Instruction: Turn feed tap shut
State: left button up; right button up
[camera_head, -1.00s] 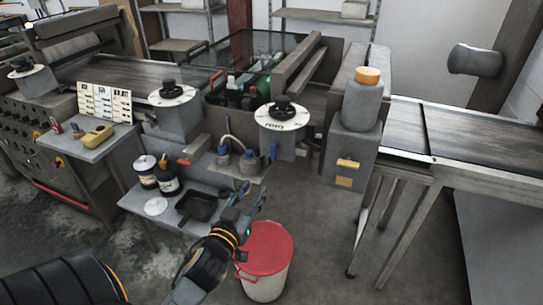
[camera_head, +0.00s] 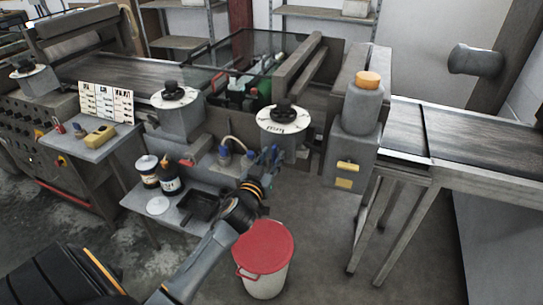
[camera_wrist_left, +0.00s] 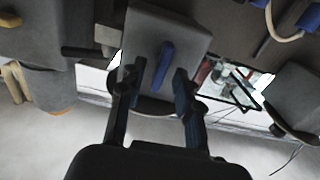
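A blue lever, seemingly the feed tap, stands out from the grey box under the right-hand dial; it shows clearly in the left wrist view (camera_wrist_left: 164,60), pointing lengthwise along the box face. My left gripper (camera_head: 267,158) is at the front of that box in the head view and covers most of the lever there. In the left wrist view the left gripper (camera_wrist_left: 160,76) is open, its two fingers apart. The lever lies between or just beyond the fingertips, nearer the left finger; I cannot tell whether they touch. My right gripper is not in view.
A red-lidded bucket (camera_head: 263,247) stands below my left arm. A low shelf (camera_head: 140,199) holds pots and a black tray (camera_head: 197,207). Two blue-topped fittings with a hose (camera_head: 228,145) sit left of the box. A grey bottle with orange cap (camera_head: 363,102) stands to the right.

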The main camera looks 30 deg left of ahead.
pick_arm(q)
grip_shut()
jog(key=shift+m, duration=0.9)
jog(key=m+p, duration=0.1)
jog(key=m, duration=0.3)
jog(key=shift+w+d, duration=0.1)
jog(key=shift+d, duration=0.05)
jog(key=m, duration=0.6)
jog(key=shift+d+f+m+p, duration=0.1)
jog(key=shift+f+m+p, duration=0.05)
jog(key=shift+m+p, duration=0.2)
jog(key=m, duration=0.5)
jog(key=shift+f+m, duration=0.2)
jog(key=shift+m, duration=0.05)
